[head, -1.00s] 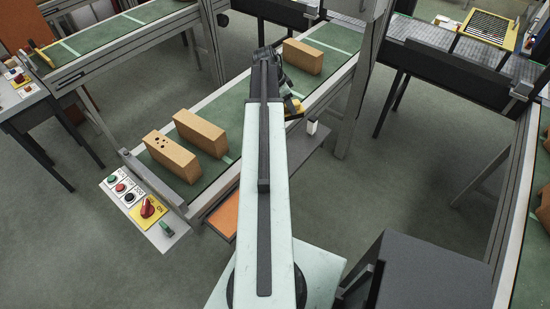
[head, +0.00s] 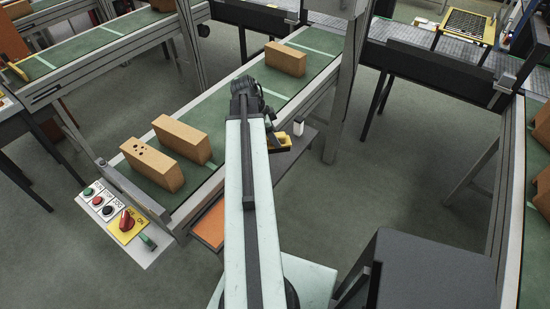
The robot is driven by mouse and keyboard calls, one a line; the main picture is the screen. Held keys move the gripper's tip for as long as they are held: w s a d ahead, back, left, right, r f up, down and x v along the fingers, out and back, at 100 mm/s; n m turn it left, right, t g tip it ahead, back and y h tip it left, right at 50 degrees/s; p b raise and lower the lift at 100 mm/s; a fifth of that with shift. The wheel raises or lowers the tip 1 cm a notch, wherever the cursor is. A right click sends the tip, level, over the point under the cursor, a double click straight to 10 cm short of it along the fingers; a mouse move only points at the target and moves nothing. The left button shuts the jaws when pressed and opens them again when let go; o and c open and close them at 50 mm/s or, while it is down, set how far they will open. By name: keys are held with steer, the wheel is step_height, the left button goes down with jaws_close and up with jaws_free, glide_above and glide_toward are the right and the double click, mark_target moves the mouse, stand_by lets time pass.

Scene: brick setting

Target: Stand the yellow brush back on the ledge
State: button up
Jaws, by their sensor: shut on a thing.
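My gripper (head: 272,125) is at the far end of my pale arm, partly hidden behind the dark wrist. It is shut on the yellow brush (head: 283,138), which shows as a small yellow body with a dark part beside it. The brush is at the near side of the conveyor, over or beside the narrow grey ledge (head: 292,157). I cannot tell whether it touches the ledge. My arm hides part of the ledge.
A small white block (head: 298,127) stands on the ledge just right of the brush. Tan bricks (head: 285,59) stand on the green conveyor (head: 222,103). An orange tray (head: 209,223) and a button panel (head: 116,216) are at lower left. A grey upright post (head: 346,85) rises to the right.

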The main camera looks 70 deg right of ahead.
mark_target(274, 150)
step_height(274, 150, down, 8)
steer(key=b, duration=0.5)
steer(key=shift+r+b, duration=0.25)
steer(key=shift+b, duration=0.15)
steer(key=shift+r, duration=0.25)
steer(key=shift+f, duration=0.2)
steer(key=o, duration=1.3)
steer(key=shift+r, duration=0.1)
steer(key=p+v, duration=1.1)
steer(key=shift+s+r, duration=0.1)
steer(key=shift+r, duration=0.3)
steer(key=shift+w+a+r+p, duration=0.1)
steer(key=shift+w+r+p, duration=0.15)
steer(key=shift+r+p, duration=0.15)
steer(key=shift+f, duration=0.15)
